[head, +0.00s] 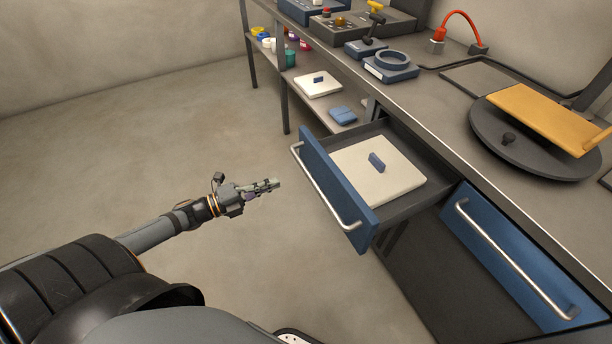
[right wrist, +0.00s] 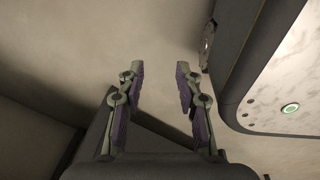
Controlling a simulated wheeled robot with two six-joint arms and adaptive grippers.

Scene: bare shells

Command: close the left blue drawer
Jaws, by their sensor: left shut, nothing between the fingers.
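The left blue drawer (head: 325,178) is pulled out from under the workbench in the head view. It has a blue front with a long metal handle (head: 325,190), and a cream lid-like board with a small blue knob (head: 376,163) lies inside. My left gripper (head: 276,183) is shut and empty, in front of the drawer, a little to the left of its handle and apart from it. My right gripper (right wrist: 160,82) shows only in the right wrist view, its two fingers apart with nothing between them.
The right blue drawer (head: 520,262) is shut. The worktop (head: 440,100) carries a dark round plate (head: 535,140), a yellow-orange board (head: 545,115) and a blue ring-shaped item (head: 391,62). A lower shelf holds another cream board (head: 318,84) and cups. The floor to the left is clear.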

